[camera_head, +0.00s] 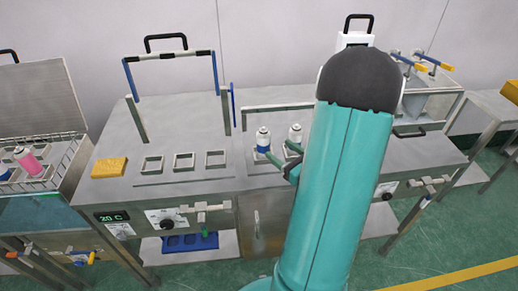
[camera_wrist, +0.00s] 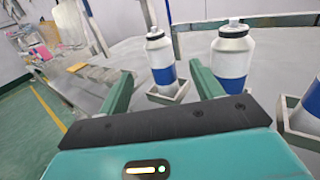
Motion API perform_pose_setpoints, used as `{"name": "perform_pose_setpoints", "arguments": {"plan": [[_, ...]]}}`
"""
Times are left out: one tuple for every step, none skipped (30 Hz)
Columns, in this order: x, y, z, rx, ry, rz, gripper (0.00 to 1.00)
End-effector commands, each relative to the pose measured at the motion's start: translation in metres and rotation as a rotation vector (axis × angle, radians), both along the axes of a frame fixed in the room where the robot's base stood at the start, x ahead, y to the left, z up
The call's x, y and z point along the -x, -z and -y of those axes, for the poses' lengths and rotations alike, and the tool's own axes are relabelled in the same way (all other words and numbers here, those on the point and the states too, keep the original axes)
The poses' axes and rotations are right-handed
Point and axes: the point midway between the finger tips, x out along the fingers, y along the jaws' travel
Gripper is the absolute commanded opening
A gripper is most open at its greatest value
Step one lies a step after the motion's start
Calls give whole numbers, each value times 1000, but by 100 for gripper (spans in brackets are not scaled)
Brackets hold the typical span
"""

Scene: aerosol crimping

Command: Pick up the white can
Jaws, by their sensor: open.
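Two white cans stand upright in square holders on the metal bench in the head view, one with a clear blue band (camera_head: 263,141) and one to its right (camera_head: 295,133). In the wrist view I see white cans with blue bands: one ahead (camera_wrist: 160,52), one right of it (camera_wrist: 233,56), and one cut off at the right edge (camera_wrist: 311,108). My gripper (camera_wrist: 160,80) is open and empty. Its two fingers point toward the cans, with the first can showing between them, beyond the tips. In the head view my gripper (camera_head: 280,158) is close to the cans, partly hidden by my arm.
Empty square holders (camera_head: 184,161) and a yellow sponge-like block (camera_head: 110,167) lie to the left on the bench. A wire basket (camera_head: 45,172) with a pink can is at far left. A metal frame (camera_head: 170,55) rises behind. My arm hides the bench's right part.

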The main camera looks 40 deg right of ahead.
Motion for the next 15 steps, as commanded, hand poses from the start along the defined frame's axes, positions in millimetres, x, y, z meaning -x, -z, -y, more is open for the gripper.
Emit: {"name": "perform_pose_setpoints", "arguments": {"plan": [[-11, 0, -1, 0, -6, 0, 66], [-17, 0, 0, 0, -6, 0, 66], [-25, 0, 0, 0, -6, 0, 66], [-30, 0, 0, -1, -5, 0, 66], [-35, 0, 0, -1, -5, 0, 66], [-41, 0, 0, 0, -6, 0, 66], [-45, 0, 0, 0, -5, 0, 66], [-48, 0, 0, 0, -5, -1, 66], [-51, 0, 0, 0, -5, -1, 66], [-53, 0, -1, 0, -5, -1, 66], [-55, 0, -1, 0, -5, -1, 66], [-57, -1, -1, 0, -5, 0, 66], [-59, -1, -2, 0, -6, 0, 66], [-62, -1, -2, 0, -7, 0, 66], [-66, -2, -2, 1, -8, 0, 66]]}}
